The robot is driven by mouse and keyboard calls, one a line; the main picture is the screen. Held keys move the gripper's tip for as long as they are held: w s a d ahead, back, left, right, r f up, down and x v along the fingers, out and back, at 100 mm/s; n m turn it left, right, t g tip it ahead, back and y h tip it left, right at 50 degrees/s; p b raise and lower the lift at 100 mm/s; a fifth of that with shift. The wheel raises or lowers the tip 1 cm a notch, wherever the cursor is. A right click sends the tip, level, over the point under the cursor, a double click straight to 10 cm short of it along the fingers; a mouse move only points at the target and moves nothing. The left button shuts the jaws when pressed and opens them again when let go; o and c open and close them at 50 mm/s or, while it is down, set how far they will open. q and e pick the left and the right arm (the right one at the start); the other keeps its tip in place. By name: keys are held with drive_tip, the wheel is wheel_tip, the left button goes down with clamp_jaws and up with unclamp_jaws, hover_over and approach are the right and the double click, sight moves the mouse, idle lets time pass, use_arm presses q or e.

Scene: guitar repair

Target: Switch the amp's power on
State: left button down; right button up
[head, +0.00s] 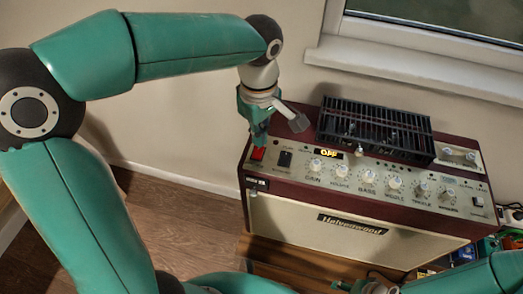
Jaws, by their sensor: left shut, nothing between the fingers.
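The amp (320,230) is a dark red cabinet with a cream front and a metal control panel on top. Its red power switch (257,154) is at the panel's left end, beside a black switch (285,159). A small lit display (328,153) reads OFF. My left gripper (260,139) is shut and empty, pointing down with its tips just over the red switch. I cannot tell whether they touch it. My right gripper (375,286) shows only in part at the bottom edge, in front of the amp, and its fingers are not clear.
A row of knobs (367,177) runs along the panel. A black slotted cage (376,128) stands on the amp behind them. The wall and window sill (420,75) are close behind. Small coloured boxes (488,247) lie to the right. The wooden floor at left is clear.

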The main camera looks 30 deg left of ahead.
use_arm(q)
drive_tip(key=shift+f+b, duration=0.8)
drive_tip(key=shift+f, duration=0.2)
drive_tip(key=shift+r, duration=0.15)
wheel_tip(320, 180, up, 7)
drive_tip(key=p, duration=0.6)
idle(0.4)
idle(0.4)
